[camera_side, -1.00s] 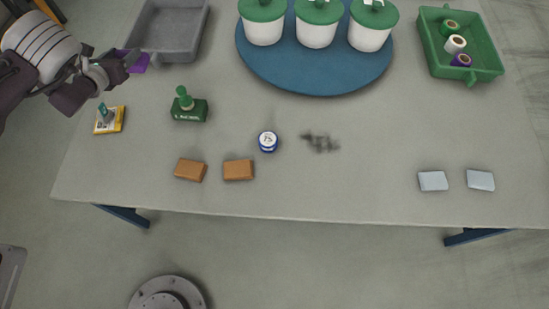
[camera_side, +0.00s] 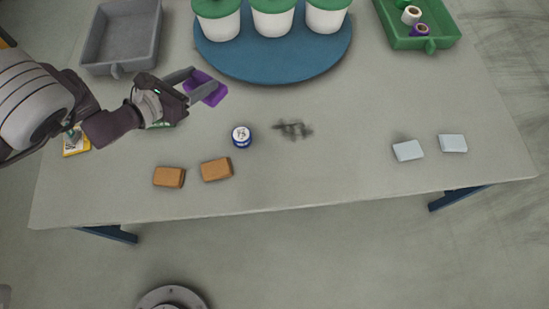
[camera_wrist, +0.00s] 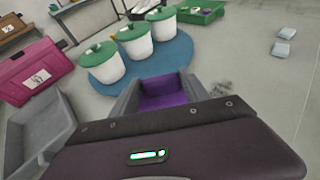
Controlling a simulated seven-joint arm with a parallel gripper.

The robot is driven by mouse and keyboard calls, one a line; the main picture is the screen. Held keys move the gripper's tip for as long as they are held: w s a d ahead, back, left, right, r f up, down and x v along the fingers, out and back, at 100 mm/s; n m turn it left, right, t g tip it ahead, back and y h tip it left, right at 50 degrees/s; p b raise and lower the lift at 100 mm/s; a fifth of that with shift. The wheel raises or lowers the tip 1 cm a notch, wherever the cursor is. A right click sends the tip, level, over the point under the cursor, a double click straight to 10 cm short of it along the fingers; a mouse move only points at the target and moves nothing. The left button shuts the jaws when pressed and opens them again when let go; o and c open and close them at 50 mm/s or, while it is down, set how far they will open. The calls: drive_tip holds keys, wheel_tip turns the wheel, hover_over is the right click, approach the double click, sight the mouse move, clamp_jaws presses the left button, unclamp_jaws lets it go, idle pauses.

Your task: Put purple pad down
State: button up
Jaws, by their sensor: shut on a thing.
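My gripper (camera_side: 196,84) is shut on the purple pad (camera_side: 210,92) and holds it over the table's left half, in front of the blue round mat. In the wrist view the purple pad (camera_wrist: 165,91) sits between the two grey fingers. I cannot tell its exact height above the table (camera_side: 330,185). A dark smudge (camera_side: 294,129) lies on the table to the right of the pad. A blue round tin (camera_side: 241,136) stands below and to the right of the gripper. My gripper and arm partly hide a green thing on the table.
White tubs (camera_side: 273,18) with green lids stand on the blue mat (camera_side: 285,75). A grey tray (camera_side: 117,67) is at back left, a green tray (camera_side: 427,43) at back right. Two brown blocks (camera_side: 217,169) lie near the front; two pale blocks (camera_side: 408,151) lie right.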

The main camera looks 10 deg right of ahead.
drive_tip(key=s+d+m+g+h, duration=0.3)
drive_tip(key=s+d+m+g, duration=0.2)
drive_tip(key=s+d, duration=1.15)
drive_tip(key=shift+h, duration=0.3)
drive_tip(key=f, duration=0.6)
drive_tip(key=w+f, duration=0.1)
drive_tip(key=f, duration=1.2)
drive_tip(key=shift+w+f, duration=0.15)
drive_tip(key=shift+f, duration=0.2)
drive_tip(key=shift+a+f, duration=0.1)
drive_tip(key=o, duration=1.4)
drive_tip(key=v, duration=1.2)
